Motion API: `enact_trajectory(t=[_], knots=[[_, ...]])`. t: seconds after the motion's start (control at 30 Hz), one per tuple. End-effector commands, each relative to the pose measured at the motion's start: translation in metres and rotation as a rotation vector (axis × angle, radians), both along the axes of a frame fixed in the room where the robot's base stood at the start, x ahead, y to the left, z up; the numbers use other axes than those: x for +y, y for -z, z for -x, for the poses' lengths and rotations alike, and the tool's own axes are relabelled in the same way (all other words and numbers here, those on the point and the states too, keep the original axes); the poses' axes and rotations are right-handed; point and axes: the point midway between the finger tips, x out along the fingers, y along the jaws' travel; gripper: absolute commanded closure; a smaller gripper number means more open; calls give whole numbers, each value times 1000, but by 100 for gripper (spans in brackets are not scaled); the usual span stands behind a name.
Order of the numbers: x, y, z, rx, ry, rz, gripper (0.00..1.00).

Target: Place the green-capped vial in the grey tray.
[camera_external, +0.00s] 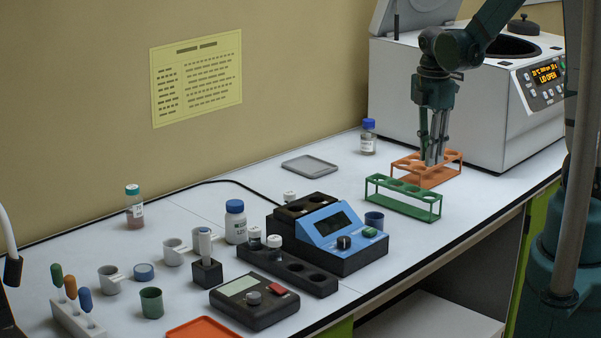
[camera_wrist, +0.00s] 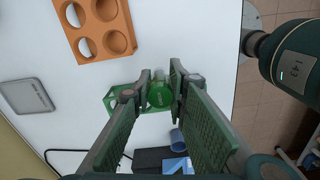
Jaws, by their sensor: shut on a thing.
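My gripper (camera_external: 434,162) is above the bench near the orange rack, pointing down. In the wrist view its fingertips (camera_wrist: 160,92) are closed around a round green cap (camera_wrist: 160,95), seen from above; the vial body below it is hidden. In the external view the fingers hide most of what they hold. The grey tray (camera_external: 310,166) lies flat and empty on the bench, left of my gripper towards the wall. It also shows at the left of the wrist view (camera_wrist: 28,96).
The orange rack (camera_external: 426,170) and green rack (camera_external: 403,197) stand close to my gripper. A blue-capped bottle (camera_external: 368,137) stands between tray and centrifuge (camera_external: 470,90). A blue instrument (camera_external: 345,235) is in front. A teal-capped bottle (camera_external: 134,207) stands far left.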

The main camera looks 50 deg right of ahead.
Motion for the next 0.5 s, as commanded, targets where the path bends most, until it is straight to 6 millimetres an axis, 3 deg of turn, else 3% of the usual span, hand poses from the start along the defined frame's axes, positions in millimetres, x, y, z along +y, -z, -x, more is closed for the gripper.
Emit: enact_trajectory(t=[0.5], knots=[[-1,-16,-116,0,2,0,94]])
